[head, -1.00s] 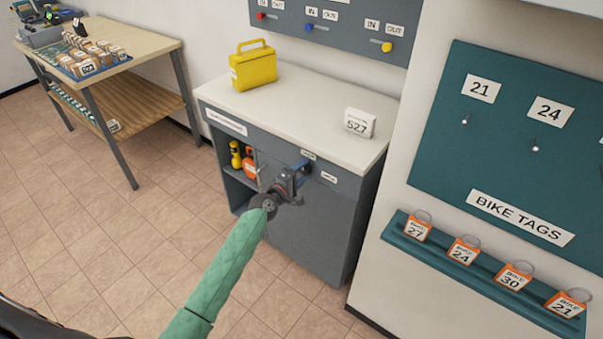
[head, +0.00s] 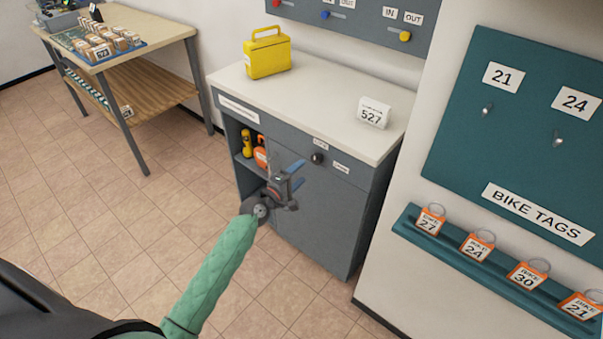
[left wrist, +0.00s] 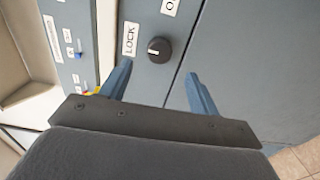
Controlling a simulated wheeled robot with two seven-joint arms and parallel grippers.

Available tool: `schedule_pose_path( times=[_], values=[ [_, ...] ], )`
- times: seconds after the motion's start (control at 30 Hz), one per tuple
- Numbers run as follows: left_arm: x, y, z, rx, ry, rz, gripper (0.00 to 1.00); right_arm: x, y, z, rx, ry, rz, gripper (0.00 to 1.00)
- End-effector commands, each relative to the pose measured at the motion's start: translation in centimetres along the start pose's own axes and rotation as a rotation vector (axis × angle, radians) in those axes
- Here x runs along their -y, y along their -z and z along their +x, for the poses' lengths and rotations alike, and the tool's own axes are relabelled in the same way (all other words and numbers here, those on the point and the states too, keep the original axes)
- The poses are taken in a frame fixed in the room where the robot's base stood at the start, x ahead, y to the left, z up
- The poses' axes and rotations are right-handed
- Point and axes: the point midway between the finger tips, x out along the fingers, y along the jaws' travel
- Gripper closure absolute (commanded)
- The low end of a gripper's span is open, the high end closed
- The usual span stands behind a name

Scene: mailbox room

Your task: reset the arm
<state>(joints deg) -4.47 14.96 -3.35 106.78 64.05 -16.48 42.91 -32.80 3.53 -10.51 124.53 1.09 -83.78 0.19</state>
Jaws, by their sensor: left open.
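My left gripper (head: 290,177) is in front of the grey cabinet (head: 330,215), below and to the left of the black knob (head: 318,158) on its front. The left wrist view shows the two blue fingers (left wrist: 158,88) spread apart with nothing between them. In that view the knob (left wrist: 159,49) lies beyond the fingertips, beside a label reading LOCK (left wrist: 130,40). The fingers do not touch it. My green-sleeved left arm comes in from the bottom. My right gripper is not in view.
A yellow box (head: 267,55) and a 527 sign (head: 373,113) stand on the white cabinet top. Orange and yellow items sit on the open shelf at left. Bike tags (head: 475,245) hang on a teal rail at right. A wooden table (head: 150,40) stands back left. The floor between is clear.

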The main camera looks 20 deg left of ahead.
Motion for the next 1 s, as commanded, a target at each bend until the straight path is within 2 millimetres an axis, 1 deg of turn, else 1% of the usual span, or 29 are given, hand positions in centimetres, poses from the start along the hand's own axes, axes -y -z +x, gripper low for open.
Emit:
schedule_pose_path(
  times=[0.43,0.57,0.67,0.77,0.87,1.0],
  values=[
    [0.0,0.0,0.0,0.000,0.000,0.003,0.38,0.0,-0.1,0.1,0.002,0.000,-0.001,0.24],
    [0.1,-0.1,0.0,0.006,0.006,0.047,0.38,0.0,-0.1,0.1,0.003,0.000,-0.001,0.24],
    [1.1,-1.1,-0.1,0.059,0.052,0.131,0.38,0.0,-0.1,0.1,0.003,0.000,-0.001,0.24],
    [2.6,-2.2,-0.3,0.133,0.128,0.272,0.38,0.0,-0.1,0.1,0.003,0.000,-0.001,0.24],
    [4.0,-3.4,-0.9,0.220,0.214,0.445,0.38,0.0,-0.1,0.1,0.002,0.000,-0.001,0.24],
    [5.8,-5.0,-2.4,0.361,0.358,0.727,0.38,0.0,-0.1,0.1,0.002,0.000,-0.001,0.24]
  ],
)
